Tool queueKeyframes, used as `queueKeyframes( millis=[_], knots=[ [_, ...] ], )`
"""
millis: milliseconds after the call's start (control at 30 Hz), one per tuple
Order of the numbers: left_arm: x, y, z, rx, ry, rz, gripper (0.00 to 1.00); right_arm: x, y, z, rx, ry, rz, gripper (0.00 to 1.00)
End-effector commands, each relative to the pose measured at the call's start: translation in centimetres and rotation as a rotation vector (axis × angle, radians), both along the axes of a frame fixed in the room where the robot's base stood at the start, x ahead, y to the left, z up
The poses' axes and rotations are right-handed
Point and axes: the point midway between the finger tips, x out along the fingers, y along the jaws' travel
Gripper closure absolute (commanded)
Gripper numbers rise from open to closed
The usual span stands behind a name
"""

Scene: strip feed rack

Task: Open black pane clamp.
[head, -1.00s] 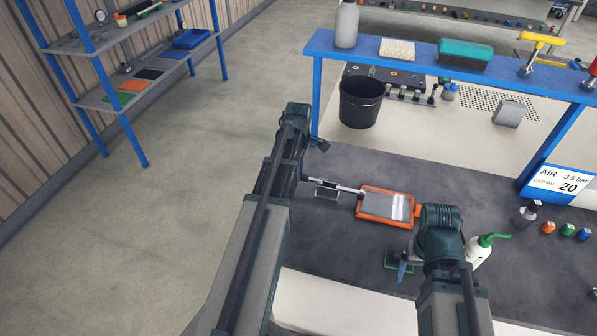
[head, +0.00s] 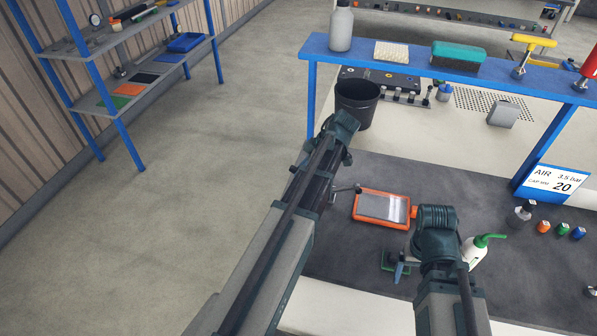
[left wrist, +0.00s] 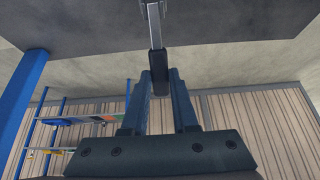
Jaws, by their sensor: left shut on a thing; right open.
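In the left wrist view, the two dark fingers of my left gripper (left wrist: 165,100) are shut on the black grip (left wrist: 158,66) of the black pane clamp's metal lever (left wrist: 154,22). The lever runs up out of that view. In the head view, a short piece of the clamp (head: 345,189) with a dark tip shows beside my left arm, left of an orange-framed pane (head: 383,207). My arm hides the rest of it and my left gripper. My right gripper (head: 398,268) is open and low over the bench, partly hidden by its arm, near a small green piece.
A white bottle with a green spout (head: 478,249) stands just right of my right arm. A blue shelf (head: 440,68) spans the bench behind, with a black bin (head: 356,104) beneath. Small coloured blocks lie at right. The dark bench behind the orange frame is clear.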

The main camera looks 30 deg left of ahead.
Motion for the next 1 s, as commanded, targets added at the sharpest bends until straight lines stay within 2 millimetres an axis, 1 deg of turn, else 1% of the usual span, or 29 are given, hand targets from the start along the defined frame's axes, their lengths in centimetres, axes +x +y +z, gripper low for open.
queueKeyframes(
  millis=[100, 333, 867, 900, 967, 1000],
  knots=[
    [0.13, -0.51, 0.05, 0.058, 0.015, -0.002, 1.0, 0.0, 0.0, -0.65, 0.0, 0.0, 0.0, 0.14],
    [0.19, -0.92, 0.51, 0.131, 0.031, 0.0, 1.0, 0.0, 0.0, -1.17, 0.0, 0.0, 0.0, 0.14],
    [0.2, -1.06, 0.77, 0.155, 0.037, 0.001, 1.0, 0.0, 0.0, -1.24, 0.0, 0.0, 0.0, 0.14],
    [0.22, -1.07, 0.76, 0.154, 0.036, 0.001, 0.69, 0.0, 0.0, -1.24, 0.0, 0.0, 0.0, 0.14],
    [0.21, -1.06, 0.77, 0.154, 0.036, 0.001, 0.59, 0.0, 0.0, -1.24, 0.0, 0.0, 0.0, 0.14],
    [0.21, -1.06, 0.77, 0.154, 0.036, 0.001, 0.51, 0.0, 0.0, -1.24, 0.0, 0.0, 0.0, 0.14]
  ],
)
